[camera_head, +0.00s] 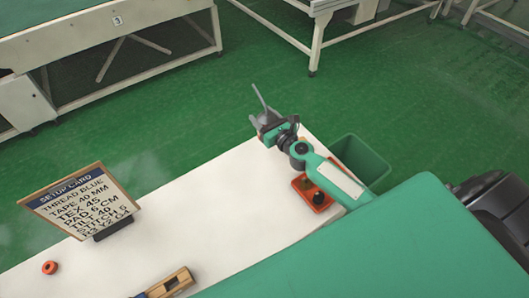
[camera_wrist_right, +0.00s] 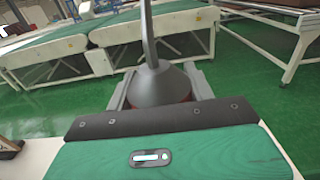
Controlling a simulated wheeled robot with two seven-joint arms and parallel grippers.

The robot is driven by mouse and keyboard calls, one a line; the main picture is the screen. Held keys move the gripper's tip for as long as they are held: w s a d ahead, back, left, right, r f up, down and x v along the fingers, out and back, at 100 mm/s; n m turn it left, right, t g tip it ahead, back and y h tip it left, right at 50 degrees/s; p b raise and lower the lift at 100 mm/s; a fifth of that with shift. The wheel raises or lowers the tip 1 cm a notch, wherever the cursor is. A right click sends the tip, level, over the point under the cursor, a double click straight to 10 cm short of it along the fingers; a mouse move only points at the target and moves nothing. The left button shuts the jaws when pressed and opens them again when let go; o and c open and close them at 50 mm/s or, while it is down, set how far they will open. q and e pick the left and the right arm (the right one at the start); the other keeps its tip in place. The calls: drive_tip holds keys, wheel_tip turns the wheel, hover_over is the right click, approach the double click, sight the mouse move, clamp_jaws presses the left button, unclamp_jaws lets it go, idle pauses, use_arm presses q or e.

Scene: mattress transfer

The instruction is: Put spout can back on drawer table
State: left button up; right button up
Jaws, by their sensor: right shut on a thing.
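The spout can is a grey cone-shaped can with a long thin spout (camera_head: 259,97). In the right wrist view the can (camera_wrist_right: 163,86) sits between the two grey fingers, its spout rising past the top edge. My right gripper (camera_head: 267,123) is shut on it and holds it at the far end of a white tabletop (camera_head: 205,205). Whether the can's base touches the surface cannot be told. The frames do not show whether this tabletop is the drawer table. My left gripper is not in view.
A red tray (camera_head: 302,187) with small dark items lies under my right arm. A green bin (camera_head: 366,160) stands beyond the table's right edge. The table's middle is clear.

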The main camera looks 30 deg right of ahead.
wheel_tip(320, 180, down, 14)
drive_tip(key=b, duration=1.1)
drive_tip(key=shift+f+b, duration=0.45)
drive_tip(key=shift+b, duration=0.15)
drive_tip(key=shift+r, duration=0.1)
drive_tip(key=o, duration=0.7)
drive_tip(key=shift+f, duration=0.2)
drive_tip(key=o, duration=0.5)
drive_tip(key=shift+r, duration=0.1)
